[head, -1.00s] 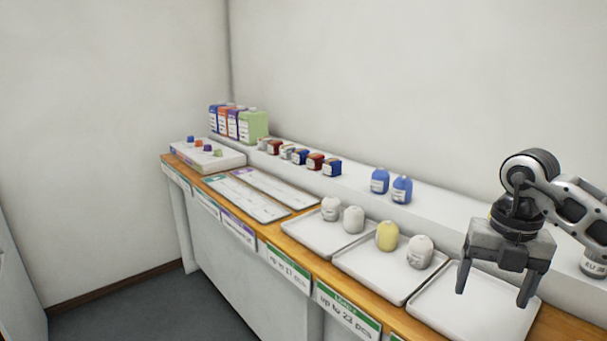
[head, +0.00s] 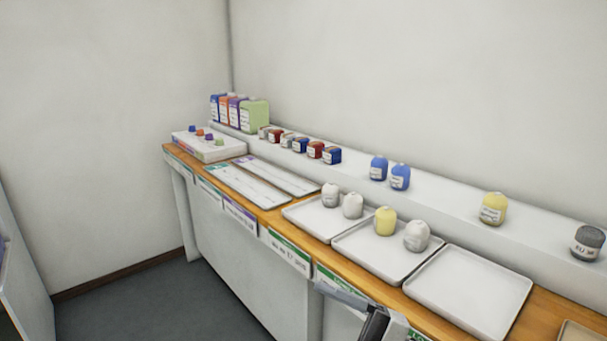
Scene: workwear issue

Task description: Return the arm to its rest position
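My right arm shows only as a grey and dark part (head: 376,322) at the bottom edge, in front of the counter. I see no fingertips of my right gripper. My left gripper is not in view. No object shows in the hold of either arm.
A wooden-topped counter runs along the wall. An empty tray (head: 470,298) lies at right; other trays hold white bottles (head: 417,236) and a yellow bottle (head: 385,221). The raised shelf holds blue bottles (head: 400,177), a yellow jar (head: 493,208), a grey jar (head: 587,242) and small boxes.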

